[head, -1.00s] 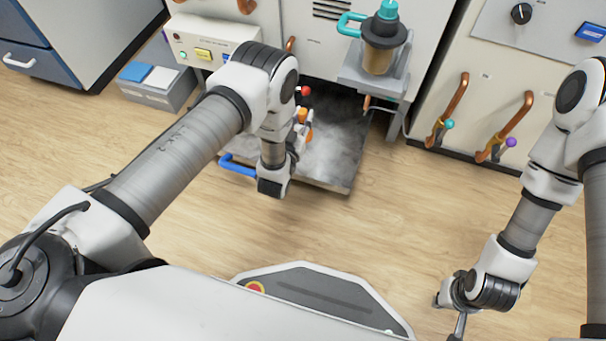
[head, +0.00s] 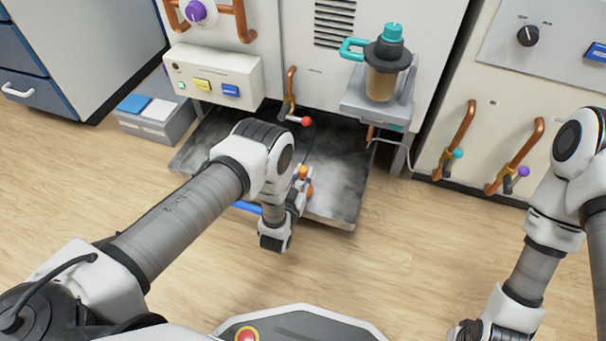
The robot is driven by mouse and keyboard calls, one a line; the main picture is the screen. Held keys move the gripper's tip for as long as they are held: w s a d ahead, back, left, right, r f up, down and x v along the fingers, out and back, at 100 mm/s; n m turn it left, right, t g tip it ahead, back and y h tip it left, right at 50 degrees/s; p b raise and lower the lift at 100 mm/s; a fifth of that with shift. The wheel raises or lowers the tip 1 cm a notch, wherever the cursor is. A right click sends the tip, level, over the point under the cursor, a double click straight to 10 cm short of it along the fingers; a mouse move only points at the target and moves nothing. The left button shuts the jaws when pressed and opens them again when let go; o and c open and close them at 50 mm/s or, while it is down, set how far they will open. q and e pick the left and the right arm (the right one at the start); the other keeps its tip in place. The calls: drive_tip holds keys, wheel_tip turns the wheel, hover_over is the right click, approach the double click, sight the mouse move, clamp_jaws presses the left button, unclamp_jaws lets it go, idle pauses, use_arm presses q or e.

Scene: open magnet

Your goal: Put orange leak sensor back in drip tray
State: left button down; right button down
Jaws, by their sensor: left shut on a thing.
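The drip tray (head: 341,190) is a wide, flat, grey stained tray low on the floor, under the front of the pale cabinet. A blue handle (head: 247,207) shows at its front edge, partly behind my left arm. My left gripper (head: 303,182) points away from me over the front part of the tray. It is shut on the orange leak sensor (head: 309,190), of which only small orange parts show beside the fingers. I cannot tell whether the sensor touches the tray. My right arm comes in at the right edge, and its gripper is below the picture.
A red-tipped valve lever (head: 305,121) on a copper pipe hangs above the tray. A teal-handled filter jar (head: 381,80) stands on a bracket (head: 378,107) to its right. A grey box (head: 157,122) stands on the floor at left. The floor in front is clear.

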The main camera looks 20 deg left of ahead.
use_arm(q)
drive_tip(key=shift+f, duration=0.45)
drive_tip(key=c, duration=1)
unclamp_jaws()
drive_tip(key=shift+r, duration=0.35)
drive_tip(key=s+p, duration=0.2)
drive_tip(key=s+r+p, duration=0.1)
drive_tip(key=s, duration=0.2)
drive_tip(key=shift+a+p, duration=0.1)
drive_tip(key=shift+p, duration=0.3)
drive_tip(key=s, duration=0.2)
drive_tip(key=s+p, duration=0.1)
drive_tip(key=s, duration=0.1)
drive_tip(key=s+p, duration=0.1)
drive_tip(key=s, duration=0.2)
drive_tip(key=shift+a+f, duration=0.1)
drive_tip(key=shift+f, duration=0.15)
